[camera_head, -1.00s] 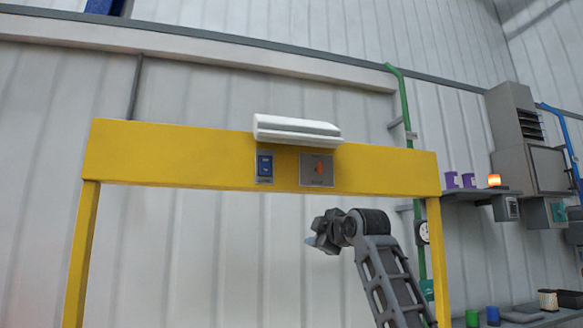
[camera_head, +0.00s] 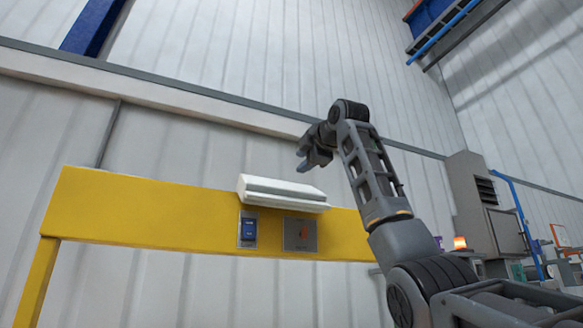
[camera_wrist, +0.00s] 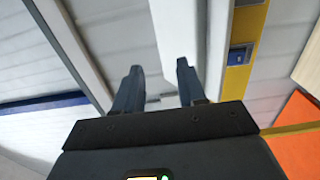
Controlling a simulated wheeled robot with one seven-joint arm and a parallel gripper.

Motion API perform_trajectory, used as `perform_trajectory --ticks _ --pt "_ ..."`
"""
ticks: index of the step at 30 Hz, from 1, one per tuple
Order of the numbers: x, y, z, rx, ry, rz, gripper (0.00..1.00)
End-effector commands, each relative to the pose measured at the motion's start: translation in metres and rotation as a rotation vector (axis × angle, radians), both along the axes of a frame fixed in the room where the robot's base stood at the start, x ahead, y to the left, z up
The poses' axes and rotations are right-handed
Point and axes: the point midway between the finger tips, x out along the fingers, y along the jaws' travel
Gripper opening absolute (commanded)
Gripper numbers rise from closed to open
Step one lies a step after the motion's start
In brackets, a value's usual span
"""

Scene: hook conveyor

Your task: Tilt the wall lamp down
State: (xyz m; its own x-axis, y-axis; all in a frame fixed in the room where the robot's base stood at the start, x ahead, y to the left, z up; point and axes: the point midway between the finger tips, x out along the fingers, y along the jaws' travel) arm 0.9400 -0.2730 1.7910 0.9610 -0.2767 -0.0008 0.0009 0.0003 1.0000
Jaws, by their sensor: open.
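The wall lamp is a white bar-shaped fixture (camera_head: 282,191) on the top edge of the yellow beam, in the middle of the head view. In the wrist view a white body that appears to be the lamp (camera_wrist: 217,50) runs up and down just right of the fingers. My gripper (camera_head: 306,163) is above the lamp's right part in the head view, apart from it in the picture. In the wrist view my gripper (camera_wrist: 158,78) has its two fingers spread with nothing between them. How far the fingers are from the lamp in depth is hard to tell.
Grey cabinets (camera_head: 485,205) and an orange beacon (camera_head: 460,243) stand at the right.

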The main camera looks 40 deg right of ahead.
Motion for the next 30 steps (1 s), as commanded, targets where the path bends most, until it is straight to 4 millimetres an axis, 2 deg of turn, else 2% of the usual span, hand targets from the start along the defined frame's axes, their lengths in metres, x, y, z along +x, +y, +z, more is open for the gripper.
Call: perform_trajectory --ticks 6,12,23,30 --pt "0.035 -0.009 0.002 0.002 0.003 0.001 0.40" --pt "0.055 -0.015 0.001 0.002 0.002 0.001 0.40" --pt "0.061 -0.017 -0.001 0.000 -0.001 0.000 0.40" --pt "0.061 -0.017 -0.001 0.001 -0.001 0.000 0.18"
